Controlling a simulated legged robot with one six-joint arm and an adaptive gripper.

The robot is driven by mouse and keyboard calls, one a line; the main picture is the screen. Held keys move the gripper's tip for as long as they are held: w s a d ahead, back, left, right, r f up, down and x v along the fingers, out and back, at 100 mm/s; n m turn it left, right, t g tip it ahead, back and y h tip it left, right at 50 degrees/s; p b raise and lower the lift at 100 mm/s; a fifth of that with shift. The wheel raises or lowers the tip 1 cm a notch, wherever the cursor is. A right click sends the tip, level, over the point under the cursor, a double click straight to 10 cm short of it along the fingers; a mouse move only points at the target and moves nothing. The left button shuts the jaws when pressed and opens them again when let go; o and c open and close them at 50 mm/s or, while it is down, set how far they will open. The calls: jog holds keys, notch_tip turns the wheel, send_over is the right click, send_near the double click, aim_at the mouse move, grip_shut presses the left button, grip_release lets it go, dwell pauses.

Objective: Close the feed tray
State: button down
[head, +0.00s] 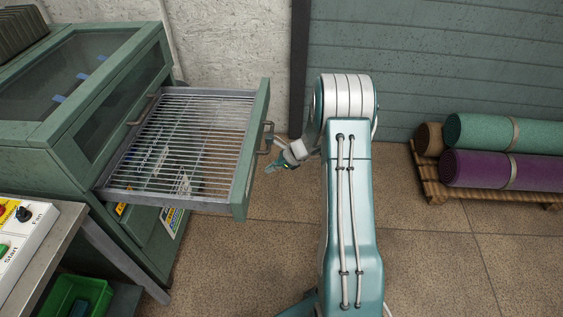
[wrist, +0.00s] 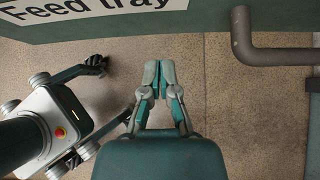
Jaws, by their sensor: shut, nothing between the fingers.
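The feed tray (head: 246,165) is a green-fronted drawer with a slatted metal bottom, pulled well out of the green machine (head: 60,140) on the left in the head view. Its handle (head: 266,138) is a grey bar on the front face. In the wrist view the tray front (wrist: 200,20) crosses the top with a "Feed tray" label, and the handle (wrist: 270,55) shows at upper right. My gripper (head: 277,155) is just right of the tray front, near the handle. In the wrist view my gripper (wrist: 159,72) is shut and empty, below and left of the handle, with its fingertips together.
A control panel (head: 22,240) with Fan and Start buttons stands at lower left, above a green bin (head: 75,295). Rolled rugs (head: 500,150) lie on a wooden pallet (head: 440,188) at the right. The tiled floor between tray and pallet is clear apart from my arm.

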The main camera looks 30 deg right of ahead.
aim_at(254, 171)
jog(key=shift+w+a+r, duration=0.1)
jog(key=shift+w+a, duration=0.4)
jog(key=shift+a, duration=0.2)
jog(key=shift+w+a+r, duration=0.1)
jog(key=shift+w+a, duration=0.4)
jog(key=shift+a, duration=0.2)
